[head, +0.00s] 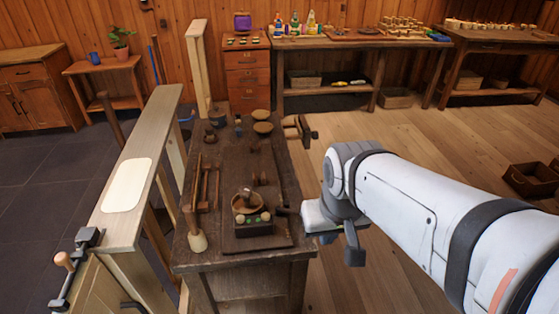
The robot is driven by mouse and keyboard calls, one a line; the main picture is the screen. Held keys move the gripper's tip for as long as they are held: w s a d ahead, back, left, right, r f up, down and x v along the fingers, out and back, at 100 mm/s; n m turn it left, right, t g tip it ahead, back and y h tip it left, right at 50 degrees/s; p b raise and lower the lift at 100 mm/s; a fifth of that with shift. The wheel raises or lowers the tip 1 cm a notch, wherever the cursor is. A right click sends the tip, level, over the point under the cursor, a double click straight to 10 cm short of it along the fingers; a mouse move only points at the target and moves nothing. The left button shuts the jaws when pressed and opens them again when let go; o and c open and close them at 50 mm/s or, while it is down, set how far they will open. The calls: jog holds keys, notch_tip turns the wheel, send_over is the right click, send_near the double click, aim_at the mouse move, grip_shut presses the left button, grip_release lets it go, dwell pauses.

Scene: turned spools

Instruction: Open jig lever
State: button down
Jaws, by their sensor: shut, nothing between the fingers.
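A small dark jig-like box (253,228) stands on a dark board (284,240) at the near end of the narrow dark workbench (224,256). Green and pale round pieces show along its top, with a round wooden bowl-like piece (247,203) just behind. I cannot clearly make out the jig lever. My arm comes in from the right, and my gripper (287,211) points left at the box's right side. It is shut with nothing held. Its fingertips are small and dark here, and I cannot tell whether they touch the jig.
A pale mallet-like tool (196,240) stands left of the box, beside a wooden rack (205,190). Round wooden pieces (262,128) lie at the bench's far end. A vise (300,129) juts out at the right. A pale plank stand (150,135) runs along the left.

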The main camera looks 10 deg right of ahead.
aim_at(292, 211)
jog(key=w+a+f+m+b, duration=0.1)
jog(key=w+f+m+b, duration=0.1)
jog(key=w+f+b, duration=0.3)
jog(key=w+a+f+m+h+b, duration=0.1)
jog(key=w+f+m+b, duration=0.2)
jog(key=w, duration=0.7)
jog(key=f+b, duration=0.2)
jog(key=b, duration=0.2)
jog(key=shift+w+a+h, duration=0.2)
jog(key=shift+a+h, duration=0.05)
jog(key=shift+h, duration=0.05)
jog(key=b+x, duration=0.2)
jog(key=x, duration=0.8)
jog(key=shift+w+f, duration=0.1)
jog(key=shift+w, duration=0.05)
jog(key=shift+w+d+f, duration=0.1)
jog(key=shift+w+d, duration=0.2)
jog(key=shift+w, duration=0.25)
jog(key=shift+w+d+f, duration=0.1)
jog(key=shift+w+d, duration=0.15)
jog(key=shift+w, duration=0.35)
jog(key=shift+w+d, duration=0.35)
jog(key=shift+w, duration=0.3)
